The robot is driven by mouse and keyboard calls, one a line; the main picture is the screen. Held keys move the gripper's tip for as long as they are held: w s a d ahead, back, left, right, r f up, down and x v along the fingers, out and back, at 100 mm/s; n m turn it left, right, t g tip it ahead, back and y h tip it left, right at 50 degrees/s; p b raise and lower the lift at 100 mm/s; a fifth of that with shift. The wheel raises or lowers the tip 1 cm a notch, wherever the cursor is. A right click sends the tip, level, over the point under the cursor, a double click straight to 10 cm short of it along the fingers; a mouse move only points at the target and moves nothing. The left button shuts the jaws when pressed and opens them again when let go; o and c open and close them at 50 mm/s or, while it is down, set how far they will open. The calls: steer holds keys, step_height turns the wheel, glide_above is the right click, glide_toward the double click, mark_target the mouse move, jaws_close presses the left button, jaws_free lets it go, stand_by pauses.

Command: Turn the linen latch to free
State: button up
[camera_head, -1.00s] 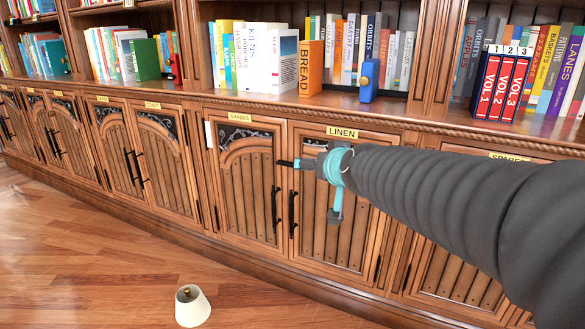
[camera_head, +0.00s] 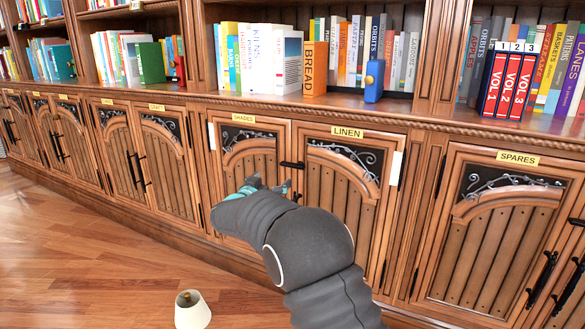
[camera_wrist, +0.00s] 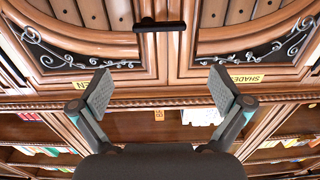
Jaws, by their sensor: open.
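The latch is a black bar (camera_head: 292,165) lying level across the seam between the SHADES and LINEN doors, near their tops. It also shows in the wrist view (camera_wrist: 160,26), where the scene appears upside down. The LINEN door (camera_head: 345,185) carries a yellow label (camera_head: 347,132) and looks shut. My gripper (camera_head: 266,185) is in front of these doors, below and left of the latch in the head view. In the wrist view, its two grey-and-teal fingers (camera_wrist: 161,90) are spread wide with nothing between them. The latch is beyond the fingertips, apart from them.
The SHADES door (camera_head: 240,165) is beside the LINEN door on the left, and the SPARES door (camera_head: 500,230) is to the right. Books and a blue object (camera_head: 374,82) stand on the shelf above. A white lampshade-like object (camera_head: 192,310) is on the floor.

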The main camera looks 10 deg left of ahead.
mark_target(291, 165)
steer(key=x, duration=1.3)
steer(key=shift+w+d+f, duration=0.1)
steer(key=shift+w+d, duration=0.1)
steer(key=shift+w, duration=0.1)
steer(key=c, duration=0.8)
